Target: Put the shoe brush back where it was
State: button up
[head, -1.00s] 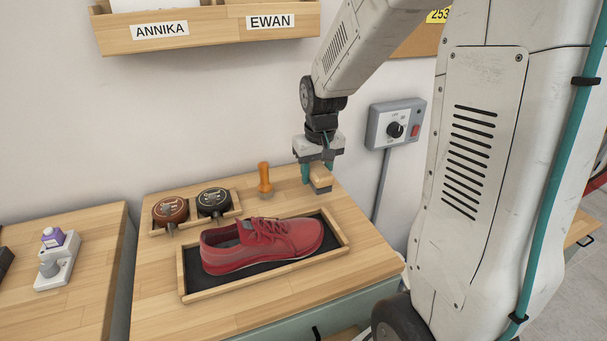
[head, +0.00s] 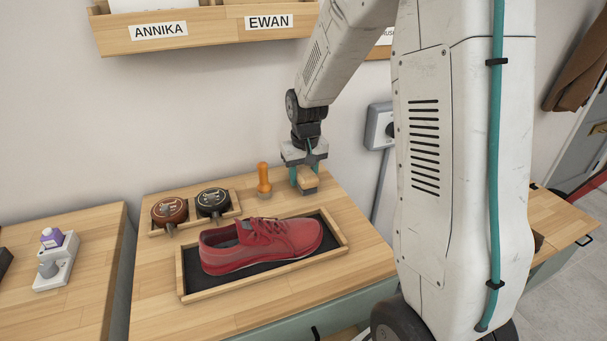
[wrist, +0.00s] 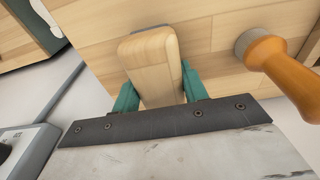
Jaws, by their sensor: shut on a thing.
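The shoe brush (head: 307,182) is a light wooden block with grey bristles below. My gripper (head: 307,178) is shut on it, over the back right of the wooden bench top, right of the orange-handled tool. In the wrist view the brush's wooden back (wrist: 152,66) sits between the teal fingers of my gripper (wrist: 155,92). The bristles are mostly hidden. I cannot tell whether the brush touches the bench or hangs just above it.
An orange-handled tool (head: 264,180) stands upright close to the left. A red shoe (head: 262,245) lies in a dark-lined wooden tray (head: 343,243) in front. Two polish tins (head: 212,203) sit in a small rack at left. A grey switch box (head: 379,126) is on the wall behind.

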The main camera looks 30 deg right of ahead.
aim_at(305, 172)
jog(key=o, duration=1)
jog(key=shift+f, duration=0.1)
jog(key=r, duration=0.4)
jog(key=s+r, duration=0.1)
jog(key=r, duration=0.6)
jog(key=shift+s+a+r, duration=0.15)
jog(key=shift+r, duration=0.25)
jog(key=s+a+r, duration=0.1)
jog(key=s+a, duration=0.2)
jog(key=s, duration=0.6)
jog(key=s+a+r+n, duration=0.1)
jog(key=s+a, duration=0.3)
jog(key=s, duration=0.5)
jog(key=s+a+r+n, duration=0.1)
jog(key=s+a, duration=0.3)
jog(key=s, duration=0.6)
jog(key=shift+r, duration=0.85)
